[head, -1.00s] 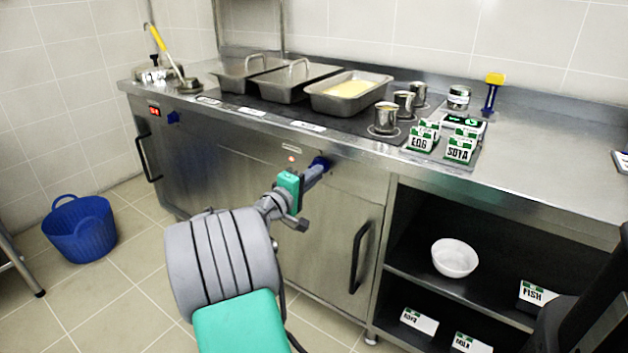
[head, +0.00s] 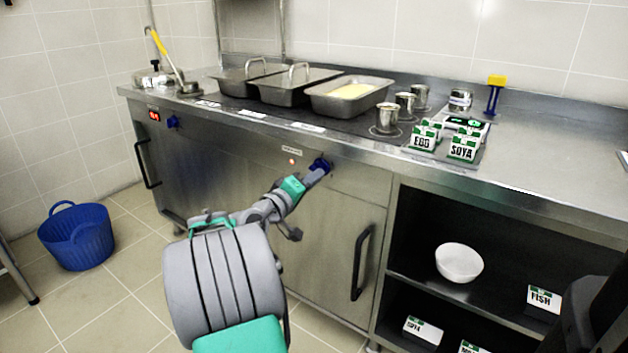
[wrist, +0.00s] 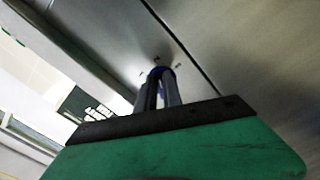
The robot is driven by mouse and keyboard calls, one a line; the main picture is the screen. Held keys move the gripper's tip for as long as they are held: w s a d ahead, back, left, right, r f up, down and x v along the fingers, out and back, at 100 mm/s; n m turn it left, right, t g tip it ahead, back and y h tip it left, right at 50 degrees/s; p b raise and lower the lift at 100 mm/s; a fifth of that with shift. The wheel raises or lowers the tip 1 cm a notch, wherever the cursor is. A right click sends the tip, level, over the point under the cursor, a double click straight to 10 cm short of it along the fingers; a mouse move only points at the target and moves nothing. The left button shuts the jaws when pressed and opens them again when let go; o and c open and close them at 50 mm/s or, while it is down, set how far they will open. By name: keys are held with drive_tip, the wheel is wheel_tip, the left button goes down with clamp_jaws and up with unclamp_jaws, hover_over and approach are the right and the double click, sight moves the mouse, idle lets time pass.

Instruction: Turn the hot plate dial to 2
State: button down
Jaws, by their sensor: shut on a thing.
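The hot plate dial is a blue knob (head: 321,165) on the steel front panel, right of a small red light. My gripper (head: 314,174) is at the dial with its fingers shut on it. In the wrist view the dial (wrist: 158,71) shows as a bit of blue at the tips of my gripper (wrist: 157,82). Small dark marks stand around the dial there, too small to read. The fingers hide most of the dial, so I cannot tell its setting.
Several pans (head: 345,96) and metal cups (head: 387,118) stand on the counter above. Another blue knob (head: 173,122) sits at the left beside a red display (head: 154,115). A cabinet door handle (head: 361,262) juts out below the dial. A blue basket (head: 77,238) stands on the floor.

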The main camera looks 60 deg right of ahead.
drive_tip(key=shift+f, duration=0.1)
drive_tip(key=c, duration=1.5)
unclamp_jaws()
drive_tip(key=w+a+p, duration=0.1)
drive_tip(key=a+p, duration=0.1)
drive_tip(key=a, duration=0.5)
drive_tip(key=shift+w+a, duration=0.15)
drive_tip(key=shift+a, duration=0.25)
